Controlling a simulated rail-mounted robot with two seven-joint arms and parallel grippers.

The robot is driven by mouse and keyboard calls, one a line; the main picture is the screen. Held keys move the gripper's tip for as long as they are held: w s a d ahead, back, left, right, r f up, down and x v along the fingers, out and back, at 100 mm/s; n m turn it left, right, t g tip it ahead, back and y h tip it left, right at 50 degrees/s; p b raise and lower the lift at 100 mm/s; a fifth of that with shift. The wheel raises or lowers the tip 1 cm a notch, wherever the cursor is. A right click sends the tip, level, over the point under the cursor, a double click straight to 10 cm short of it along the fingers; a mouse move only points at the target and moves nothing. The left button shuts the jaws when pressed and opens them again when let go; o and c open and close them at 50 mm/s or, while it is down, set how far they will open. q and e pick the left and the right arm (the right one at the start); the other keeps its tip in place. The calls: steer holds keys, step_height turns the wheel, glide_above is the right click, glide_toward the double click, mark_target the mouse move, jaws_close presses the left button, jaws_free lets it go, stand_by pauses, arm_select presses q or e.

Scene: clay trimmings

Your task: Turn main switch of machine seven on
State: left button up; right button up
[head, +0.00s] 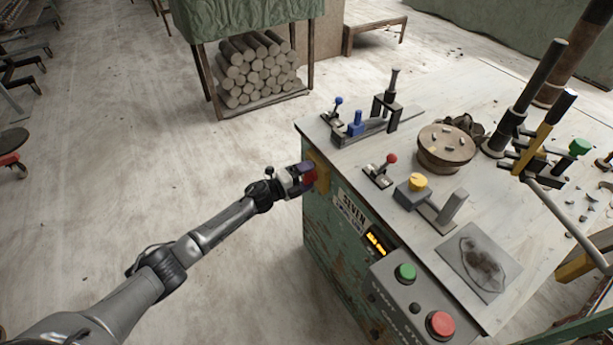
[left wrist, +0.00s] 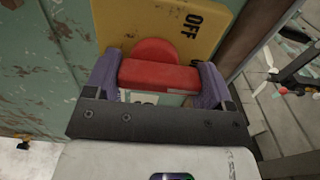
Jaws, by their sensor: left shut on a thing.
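The main switch is a red rotary handle (left wrist: 160,76) on a yellow plate (left wrist: 180,22) marked OFF, on the side of a worn green cabinet. In the head view the red handle (head: 310,178) shows beside the SEVEN label (head: 351,209). My left gripper (left wrist: 157,84) is shut on the handle, with one purple finger at each end of its bar. The bar lies across the left wrist view; OFF reads to its upper right. The left gripper (head: 306,177) also shows in the head view and hides part of the plate. My right gripper is not in view.
The cabinet top (head: 325,130) holds small levers, a round clay-topped stand (head: 446,148) and a yellow knob (head: 418,182).

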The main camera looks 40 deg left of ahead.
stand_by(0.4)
arm_select(q)
steer(key=o, duration=0.9)
steer(key=shift+s+a, duration=0.1)
steer(key=shift+s, duration=0.15)
steer(key=p+v, duration=0.4)
steer(key=v, duration=0.9)
steer(key=shift+s, duration=0.2)
